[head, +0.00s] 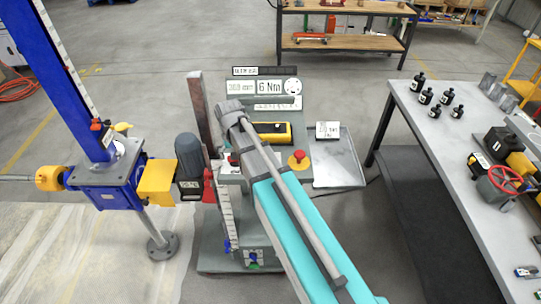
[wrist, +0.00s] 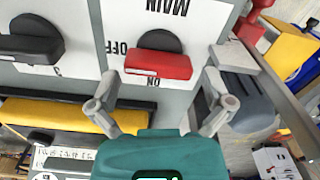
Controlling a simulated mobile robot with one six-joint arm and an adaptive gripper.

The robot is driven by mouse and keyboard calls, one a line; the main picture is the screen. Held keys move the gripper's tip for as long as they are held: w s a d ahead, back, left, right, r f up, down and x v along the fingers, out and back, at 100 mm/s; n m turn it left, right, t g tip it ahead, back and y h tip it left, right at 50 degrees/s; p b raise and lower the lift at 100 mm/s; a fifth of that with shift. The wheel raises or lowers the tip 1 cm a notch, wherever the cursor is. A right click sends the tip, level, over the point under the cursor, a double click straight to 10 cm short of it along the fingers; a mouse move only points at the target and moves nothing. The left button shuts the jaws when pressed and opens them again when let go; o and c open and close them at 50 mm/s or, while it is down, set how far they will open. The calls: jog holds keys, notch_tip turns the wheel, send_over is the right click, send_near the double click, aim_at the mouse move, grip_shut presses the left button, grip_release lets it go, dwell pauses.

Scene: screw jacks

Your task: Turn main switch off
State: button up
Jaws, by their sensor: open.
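The main switch (wrist: 158,62) is in the wrist view, at top centre. It has a black round knob and a red handle on a white plate. The plate reads MAIN, OFF and ON, upside down in this view. The red handle lies toward the ON mark, and OFF is to its left. My gripper (wrist: 158,106) is open, with one grey fingertip at lower left of the red handle and the other at its lower right. The space between the fingers is empty; I cannot tell whether either touches the switch. In the head view my arm hides my fingertips.
Another black switch (wrist: 30,40) is left of the main one. A yellow-black device (head: 272,132) and a red emergency button (head: 298,158) are on the console. A grey motor (head: 190,157) and blue column (head: 60,75) stand left. A workbench (head: 450,130) stands right.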

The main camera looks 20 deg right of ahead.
jog(key=n, duration=0.1)
jog(key=s+n, duration=0.1)
jog(key=shift+f+n, duration=0.2)
jog(key=shift+n, duration=0.2)
jog(key=shift+s+r+n, duration=0.35)
jog(key=shift+s+n, duration=0.1)
jog(key=shift+n, duration=0.15)
jog(key=shift+w+f+n, duration=0.2)
jog(key=shift+w+n, duration=0.25)
jog(key=shift+n, duration=0.15)
jog(key=shift+r+n, duration=0.1)
jog(key=shift+n, duration=0.6)
jog(key=n, duration=0.3)
jog(key=shift+w+n, duration=0.1)
jog(key=shift+n, duration=0.3)
jog(key=n, duration=0.5)
notch_tip(320, 180, up, 14)
jog(key=p, duration=1.4)
jog(key=s+d+f+m+b, duration=0.9)
jog(key=s+f+m+b, duration=0.3)
jog(key=s+m, duration=0.25)
notch_tip(320, 180, up, 9)
jog(key=p, duration=0.9)
jog(key=shift+w+r, duration=0.15)
jog(key=shift+w, duration=0.2)
